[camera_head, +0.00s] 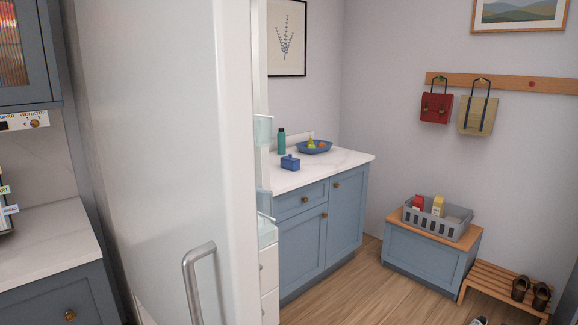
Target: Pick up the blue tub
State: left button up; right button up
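The blue tub (290,162) is a small, dark blue lidded box. It sits on the white countertop (333,166) of a blue-grey cabinet, near the counter's left front edge. A teal bottle (281,142) stands behind it, and a blue bowl of fruit (314,147) is behind it to the right. Neither of my grippers shows in the head view, so I cannot see what they hold.
A large white fridge door (165,130) with a grey handle (194,283) stands open at the left, close to me. A grey basket (438,223) with cartons sits on a blue bench. A slatted shoe rack (503,288) is at right. Wooden floor (345,295) is clear before the cabinet.

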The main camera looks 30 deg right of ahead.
aim_at(295, 166)
jog(key=i+l+u, duration=0.1)
jog(key=l, duration=0.75)
jog(key=i+l+u, duration=0.15)
jog(key=l, duration=0.65)
jog(key=l+u, duration=0.25)
jog(key=l, duration=0.7)
jog(key=i+l+u, duration=0.15)
jog(key=l, duration=0.3)
jog(key=i+l+u, duration=0.15)
jog(key=l, duration=0.25)
jog(key=i+l+u, duration=0.1)
jog(key=l, duration=0.4)
jog(key=i+l+u, duration=0.15)
jog(key=l, duration=0.3)
jog(key=i+l+u, duration=0.1)
jog(key=l, duration=0.35)
jog(key=i+l+u, duration=0.1)
jog(key=l, duration=0.35)
jog(key=i+l+u, duration=0.15)
jog(key=l, duration=0.3)
jog(key=i+l+u, duration=0.1)
jog(key=l, duration=0.35)
